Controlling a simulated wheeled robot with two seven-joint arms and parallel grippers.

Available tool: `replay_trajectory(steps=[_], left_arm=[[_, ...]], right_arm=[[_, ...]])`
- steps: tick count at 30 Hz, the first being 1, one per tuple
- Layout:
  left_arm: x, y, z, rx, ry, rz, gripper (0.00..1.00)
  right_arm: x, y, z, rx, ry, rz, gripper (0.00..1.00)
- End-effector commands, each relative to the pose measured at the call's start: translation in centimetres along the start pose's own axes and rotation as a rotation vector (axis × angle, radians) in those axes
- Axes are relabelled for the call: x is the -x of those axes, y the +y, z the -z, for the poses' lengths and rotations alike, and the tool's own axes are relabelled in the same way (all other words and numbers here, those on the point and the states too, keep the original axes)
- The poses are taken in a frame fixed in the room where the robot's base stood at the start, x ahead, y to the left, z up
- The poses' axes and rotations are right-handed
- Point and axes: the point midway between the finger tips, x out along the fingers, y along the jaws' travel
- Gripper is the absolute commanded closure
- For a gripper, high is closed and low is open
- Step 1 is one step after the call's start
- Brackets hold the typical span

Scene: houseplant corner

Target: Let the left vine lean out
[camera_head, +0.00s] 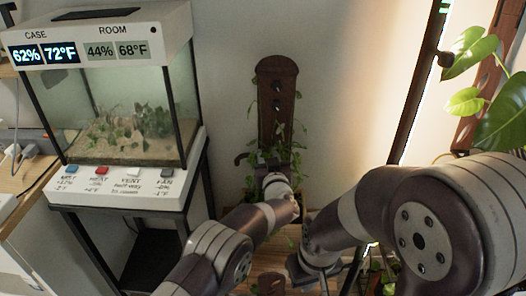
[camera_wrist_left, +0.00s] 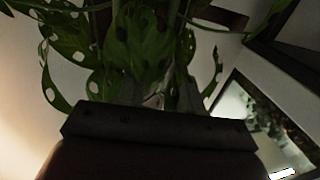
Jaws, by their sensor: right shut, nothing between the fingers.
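A small curved hook sticks out at the board's left. My left gripper (camera_head: 285,188) is in front of the vine's base, its fingers hidden in the head view. In the left wrist view, holed green leaves (camera_wrist_left: 135,45) hang close over the gripper (camera_wrist_left: 157,95). Its two pale fingers look apart, with thin stems near the gap; contact is unclear. My right gripper (camera_head: 318,272) is low in front, shut and empty, partly hidden by its arm.
A glass terrarium (camera_head: 125,105) on a black stand (camera_head: 190,222) is at the left, with labelled buttons along its front. A broad-leaved plant (camera_head: 500,105) stands at the right beside a bright lamp strip. My right arm fills the lower right.

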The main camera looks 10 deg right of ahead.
Motion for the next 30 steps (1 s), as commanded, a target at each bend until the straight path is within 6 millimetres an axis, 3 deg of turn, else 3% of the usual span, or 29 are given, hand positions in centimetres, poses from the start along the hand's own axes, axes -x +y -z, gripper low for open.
replay_trajectory(steps=[5,8,9,30], left_arm=[[0.01,0.02,0.02,0.000,0.000,0.000,0.65],[0.00,0.01,0.02,0.001,0.000,0.000,0.94],[0.00,0.01,0.01,0.001,0.000,0.000,1.00],[0.00,0.00,-0.02,0.000,-0.001,0.000,1.00]], right_arm=[[0.01,0.00,-0.01,0.000,0.000,0.000,1.00],[0.01,0.00,-0.01,0.000,0.000,0.000,1.00],[0.00,0.00,-0.01,0.000,0.000,0.000,1.00],[0.00,0.00,0.00,0.000,0.000,0.000,1.00]])
